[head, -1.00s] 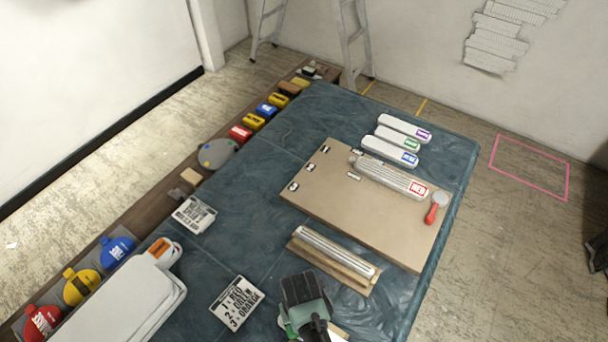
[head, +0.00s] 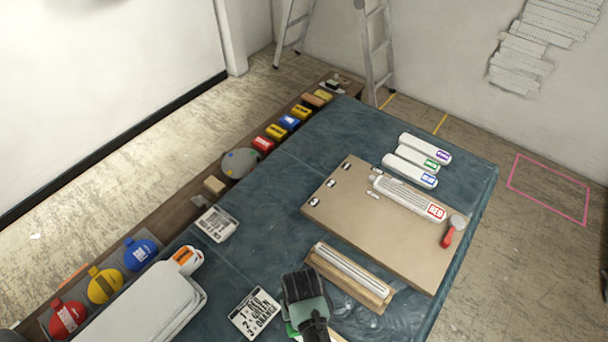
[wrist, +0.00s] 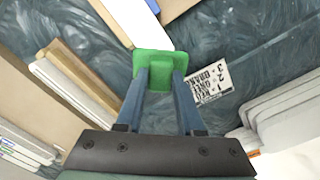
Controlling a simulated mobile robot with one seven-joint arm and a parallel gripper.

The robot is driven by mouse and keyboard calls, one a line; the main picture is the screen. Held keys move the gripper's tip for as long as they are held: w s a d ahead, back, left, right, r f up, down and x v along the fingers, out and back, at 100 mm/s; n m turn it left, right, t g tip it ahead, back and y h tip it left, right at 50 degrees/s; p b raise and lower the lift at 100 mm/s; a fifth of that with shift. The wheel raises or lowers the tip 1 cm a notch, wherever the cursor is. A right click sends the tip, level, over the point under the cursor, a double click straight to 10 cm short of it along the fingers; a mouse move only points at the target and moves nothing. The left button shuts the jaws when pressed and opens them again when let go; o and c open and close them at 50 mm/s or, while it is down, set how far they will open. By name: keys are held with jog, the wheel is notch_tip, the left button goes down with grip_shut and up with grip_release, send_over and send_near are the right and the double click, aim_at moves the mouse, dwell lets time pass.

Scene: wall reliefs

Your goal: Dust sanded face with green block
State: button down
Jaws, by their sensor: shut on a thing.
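My gripper (head: 308,325) is at the near edge of the blue-green covered table in the head view. In the wrist view its two fingers (wrist: 160,88) are shut on a green block (wrist: 158,62). The block's wide face points away from the gripper. A pale strip (wrist: 133,22) shows just beyond the block; I cannot tell whether they touch. A fluted pale moulding (head: 352,268) lies in a wooden cradle beside my gripper. Another fluted moulding labelled RED (head: 408,198) lies on the tan board. I cannot tell which face is sanded.
The tan board (head: 355,225) also holds a red-handled tool (head: 452,232). Several white labelled pieces (head: 412,165) lie behind it. A numbered colour-order card (head: 255,313) lies left of my gripper. Coloured blocks (head: 277,130) line the left-hand shelf. A ladder (head: 372,50) stands behind.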

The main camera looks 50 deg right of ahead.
notch_tip(320, 180, up, 2)
jog(key=shift+w+p, duration=0.15)
jog(key=shift+p, duration=0.5)
jog(key=shift+r+p, duration=0.35)
jog(key=shift+r, duration=0.1)
jog(key=shift+f, duration=0.1)
dwell(0.3)
jog(key=w+a+r+n+b, duration=0.2)
jog(key=w+a+n+b, duration=0.1)
jog(key=a, duration=0.5)
jog(key=w+a+r+n+b, duration=0.1)
jog(key=w+a+n+b, duration=0.3)
jog(key=a+b, duration=0.3)
jog(key=shift+w+a+r+b, duration=0.35)
jog(key=shift+a+r, duration=0.05)
jog(key=shift+a, duration=0.65)
jog(key=shift+s, duration=0.1)
